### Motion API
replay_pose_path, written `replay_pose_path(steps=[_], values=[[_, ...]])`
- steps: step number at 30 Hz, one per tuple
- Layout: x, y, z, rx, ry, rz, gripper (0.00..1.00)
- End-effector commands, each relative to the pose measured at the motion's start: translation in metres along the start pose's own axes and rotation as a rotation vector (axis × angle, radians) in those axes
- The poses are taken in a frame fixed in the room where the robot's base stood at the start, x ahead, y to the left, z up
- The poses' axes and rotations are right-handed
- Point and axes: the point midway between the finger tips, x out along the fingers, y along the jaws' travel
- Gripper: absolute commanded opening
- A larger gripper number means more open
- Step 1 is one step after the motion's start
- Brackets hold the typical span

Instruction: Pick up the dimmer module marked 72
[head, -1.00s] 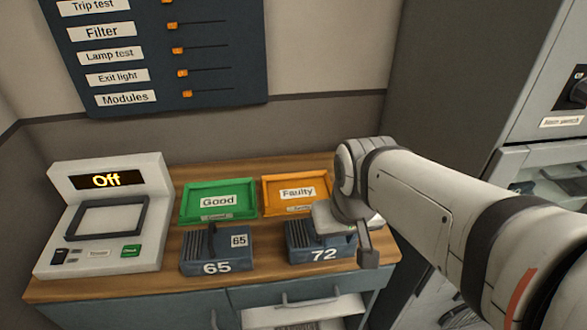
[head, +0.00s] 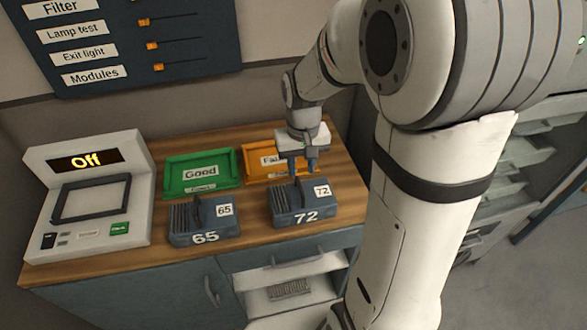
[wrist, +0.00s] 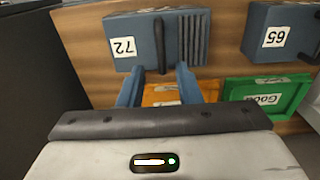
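The dimmer module marked 72 (head: 290,212) is a dark blue block with ribs on one side, an upright handle and a white 72 label. It sits on the wooden counter, and it also shows upside down in the wrist view (wrist: 140,28). My gripper (head: 302,168) points down just above and behind the module's handle. In the wrist view its two blue fingers (wrist: 160,70) stand apart with nothing held, roughly in line with either side of the handle (wrist: 160,45). I cannot tell whether the fingertips reach the handle's height.
The module marked 65 (head: 190,226) stands to the left. The green Good tray (head: 175,185) and orange Faulty tray (head: 253,173) lie behind. A tester reading Off (head: 135,215) is at far left. Below the counter is an open drawer (head: 290,275).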

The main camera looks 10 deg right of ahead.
Motion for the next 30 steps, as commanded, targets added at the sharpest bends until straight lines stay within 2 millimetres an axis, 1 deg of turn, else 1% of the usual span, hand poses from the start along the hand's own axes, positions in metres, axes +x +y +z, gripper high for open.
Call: replay_pose_path(steps=[3,11,15,19,22,28,29,30], values=[[0.009,0.0,-0.005,0.0,-0.01,0.0,0.31],[0.038,-0.001,-0.004,-0.001,-0.012,0.0,0.31],[0.059,-0.002,-0.002,-0.001,-0.014,0.0,0.31],[0.076,-0.002,-0.003,-0.001,-0.011,0.0,0.31],[0.082,-0.002,-0.003,-0.001,-0.01,0.0,0.31],[0.082,-0.002,-0.003,-0.002,-0.008,0.0,0.31],[0.082,-0.002,-0.003,-0.002,-0.008,0.0,0.3],[0.082,-0.002,-0.003,-0.002,-0.008,0.0,0.27]])
